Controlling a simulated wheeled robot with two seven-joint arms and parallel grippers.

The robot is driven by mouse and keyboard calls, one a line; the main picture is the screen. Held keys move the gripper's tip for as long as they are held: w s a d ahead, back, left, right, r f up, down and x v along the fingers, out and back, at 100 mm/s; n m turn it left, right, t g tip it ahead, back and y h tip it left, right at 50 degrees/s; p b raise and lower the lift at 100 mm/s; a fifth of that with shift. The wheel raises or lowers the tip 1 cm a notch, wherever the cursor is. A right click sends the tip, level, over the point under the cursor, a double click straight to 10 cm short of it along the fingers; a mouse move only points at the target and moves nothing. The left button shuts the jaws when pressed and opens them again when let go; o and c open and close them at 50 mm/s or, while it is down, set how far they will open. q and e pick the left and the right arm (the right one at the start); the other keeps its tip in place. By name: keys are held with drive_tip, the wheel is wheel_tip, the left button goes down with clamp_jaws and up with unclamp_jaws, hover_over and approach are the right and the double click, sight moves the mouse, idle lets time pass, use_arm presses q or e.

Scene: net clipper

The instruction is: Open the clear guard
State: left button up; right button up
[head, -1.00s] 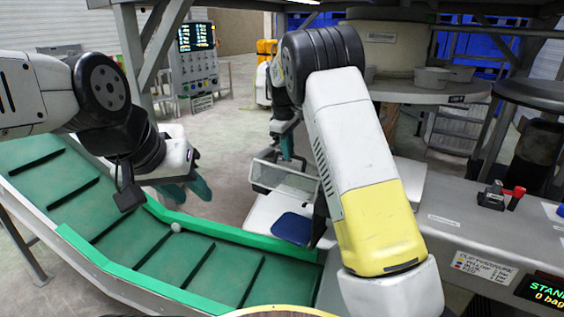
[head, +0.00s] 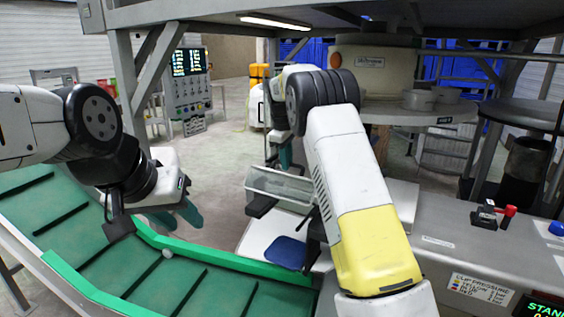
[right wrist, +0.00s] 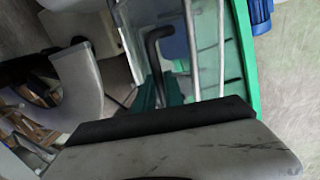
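The clear guard (head: 280,184) is a see-through panel box with a pale frame, in the middle of the head view above a white surface. A dark bar (head: 262,206) shows at its lower left edge. My right gripper (head: 285,155) is at the guard's far upper side, partly hidden by my arm. In the right wrist view a black hooked handle (right wrist: 154,48) stands beside clear panelling and pale rails, near my teal fingers (right wrist: 160,98). The finger gap and any contact are unclear. My left gripper (head: 178,216) hangs over the conveyor's far edge, its teal fingers apart and empty.
A blue pad (head: 286,252) lies below the guard. A grey console (head: 455,245) with a red-knobbed lever (head: 507,212) stands right. A control panel (head: 190,90) stands behind.

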drive_tip(key=o, duration=0.3)
drive_tip(key=shift+d+f, duration=0.25)
drive_tip(key=shift+d, duration=0.1)
drive_tip(key=shift+o, duration=0.3)
drive_tip(key=shift+a+r, duration=0.15)
